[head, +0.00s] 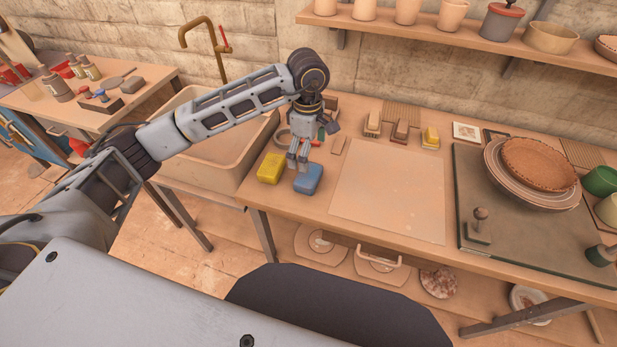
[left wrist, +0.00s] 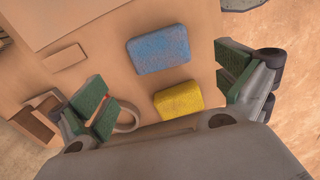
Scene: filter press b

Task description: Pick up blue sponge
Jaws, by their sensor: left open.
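The blue sponge (head: 308,179) lies on the wooden table near its front left corner. In the left wrist view the blue sponge (left wrist: 159,50) lies ahead of and between the spread fingers. A yellow sponge (head: 271,168) lies just left of it, and shows nearer the wrist in the left wrist view (left wrist: 179,101). My left gripper (head: 299,160) is open, empty and pointing down above the table, behind the blue sponge in the head view. Its green-padded fingers (left wrist: 165,90) stand wide apart. My right gripper is not in view.
A pale square board (head: 390,190) lies right of the blue sponge. Several brushes and blocks (head: 401,131) stand behind it. A sink (head: 215,150) is to the left. A dark board (head: 480,200) with plates is at the right. A shelf (head: 470,36) of pots hangs above.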

